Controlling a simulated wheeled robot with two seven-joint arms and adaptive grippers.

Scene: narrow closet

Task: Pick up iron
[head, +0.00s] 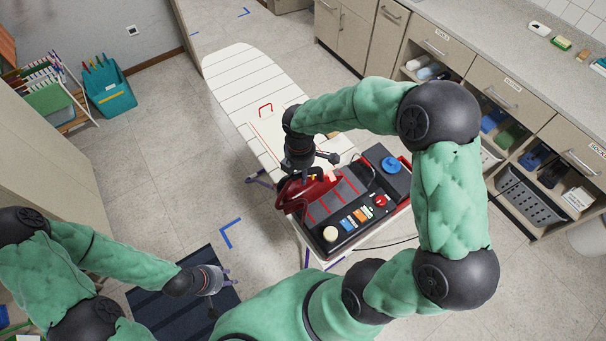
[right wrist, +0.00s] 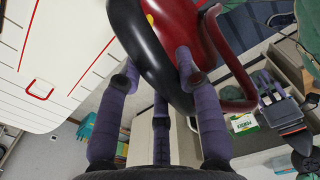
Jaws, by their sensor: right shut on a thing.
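The iron (head: 302,192) is red and dark, at the left edge of the dark control panel on the ironing board. My right gripper (head: 308,172) is over it and shut on it. In the right wrist view the iron (right wrist: 158,42) shows a black part and a red body with a red loop, with purple fingers against it. I cannot tell from these frames whether it still touches the panel. My left gripper (head: 222,288) is empty and its fingers are apart, low at the left above a dark mat.
The ironing board (head: 235,75) has white slats and a red-handled panel. The dark control panel (head: 350,212) carries a blue knob (head: 391,165) and a cream knob (head: 331,234). Drawers and a counter (head: 500,60) line the right. A teal bin (head: 110,90) stands at left. Floor between is clear.

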